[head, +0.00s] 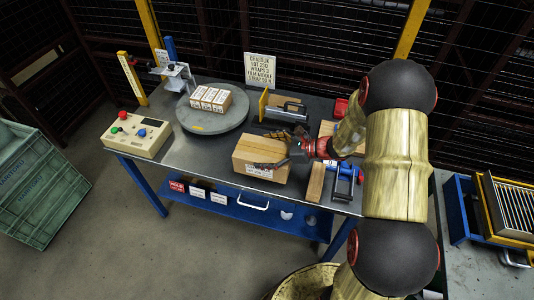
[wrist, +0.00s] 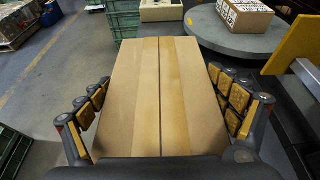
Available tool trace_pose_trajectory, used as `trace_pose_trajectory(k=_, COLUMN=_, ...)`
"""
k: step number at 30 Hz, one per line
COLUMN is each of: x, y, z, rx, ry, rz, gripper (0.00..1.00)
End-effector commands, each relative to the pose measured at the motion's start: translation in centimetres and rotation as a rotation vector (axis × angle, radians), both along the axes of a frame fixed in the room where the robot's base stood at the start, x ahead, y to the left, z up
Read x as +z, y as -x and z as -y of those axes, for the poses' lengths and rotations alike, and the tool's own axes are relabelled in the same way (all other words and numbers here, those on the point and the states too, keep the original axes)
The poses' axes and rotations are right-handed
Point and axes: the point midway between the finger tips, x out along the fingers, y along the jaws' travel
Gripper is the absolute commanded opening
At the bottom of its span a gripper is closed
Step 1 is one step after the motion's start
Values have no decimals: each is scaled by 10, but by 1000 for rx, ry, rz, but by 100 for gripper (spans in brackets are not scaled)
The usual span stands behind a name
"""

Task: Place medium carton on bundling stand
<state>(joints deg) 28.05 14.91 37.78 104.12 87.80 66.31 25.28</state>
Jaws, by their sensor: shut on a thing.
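The medium carton (head: 259,150) is a brown box with a taped seam and a white label on its front. My gripper (head: 284,152) is shut on it, coming from the right, near the table's front edge. I cannot tell whether it touches the tabletop. In the wrist view the carton (wrist: 150,95) fills the middle, with padded fingers of my gripper (wrist: 162,105) along both sides. A round grey disc (head: 212,125), which may be the bundling stand, is behind and left of the carton.
A control box (head: 137,136) with coloured buttons stands at the table's left. A yellow plate (head: 263,105) and a metal device (head: 287,109) stand behind the carton.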

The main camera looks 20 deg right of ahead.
Motion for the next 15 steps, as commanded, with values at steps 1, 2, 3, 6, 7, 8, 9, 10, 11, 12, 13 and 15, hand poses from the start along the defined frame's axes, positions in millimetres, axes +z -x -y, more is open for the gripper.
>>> trace_pose_trajectory(k=1, x=2, y=-3, z=0, rx=0, ry=0, rz=7, gripper=30)
trace_pose_trajectory(k=2, x=1, y=-3, z=0, rx=0, ry=0, rz=7, gripper=30)
trace_pose_trajectory(k=3, x=0, y=-4, z=0, rx=0, ry=0, rz=7, gripper=30)
trace_pose_trajectory(k=6, x=-5, y=-8, z=0, rx=1, ry=-1, rz=6, gripper=30)
trace_pose_trajectory(k=7, x=-7, y=-9, z=0, rx=1, ry=-1, rz=6, gripper=30)
trace_pose_trajectory(k=8, x=-10, y=-11, z=0, rx=1, ry=-1, rz=6, gripper=30)
trace_pose_trajectory(k=9, x=-15, y=-12, z=0, rx=0, ry=-1, rz=5, gripper=30)
trace_pose_trajectory(k=10, x=-19, y=-12, z=0, rx=-1, ry=-2, rz=4, gripper=30)
trace_pose_trajectory(k=11, x=-23, y=-11, z=0, rx=-1, ry=-1, rz=5, gripper=30)
trace_pose_trajectory(k=12, x=-29, y=-11, z=0, rx=-1, ry=-2, rz=4, gripper=30)
trace_pose_trajectory(k=13, x=-32, y=-11, z=0, rx=-1, ry=-2, rz=4, gripper=30)
trace_pose_trajectory(k=15, x=-38, y=-12, z=0, rx=-1, ry=-1, rz=5, gripper=30)
